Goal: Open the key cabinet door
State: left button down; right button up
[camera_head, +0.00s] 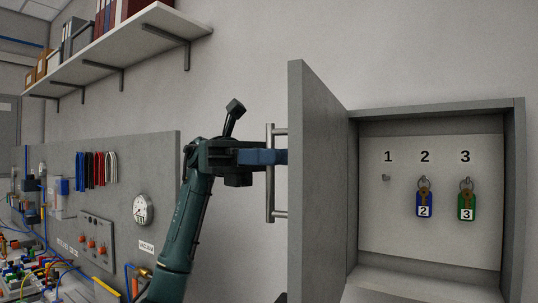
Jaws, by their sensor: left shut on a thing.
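The grey key cabinet (515,200) is on the wall at the right. Its door (318,180) stands swung open on the left side, seen at a steep angle. A metal bar handle (270,205) is upright on the door's outer face. My left gripper (272,157) is shut on the handle near its upper part, and the arm reaches up to it from below. Inside the cabinet, a pale panel shows the numbers 1, 2 and 3. A blue-tagged key (424,203) hangs under 2 and a green-tagged key (466,204) under 3. The hook (386,178) under 1 is bare. My right gripper is not in view.
A shelf (130,40) with binders runs along the upper left wall. Below it, a grey panel (120,165) carries cables, a round gauge (143,209) and a control box (96,238). Cluttered wires and parts lie at the lower left.

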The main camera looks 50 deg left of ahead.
pick_arm(q)
jog(key=shift+a, duration=0.1)
dwell(0.3)
jog(key=c, duration=1.7)
grip_release()
jog(key=a+p, duration=0.1)
jog(key=a, duration=1.2)
jog(key=shift+s+a+p, duration=0.1)
jog(key=shift+p, duration=0.2)
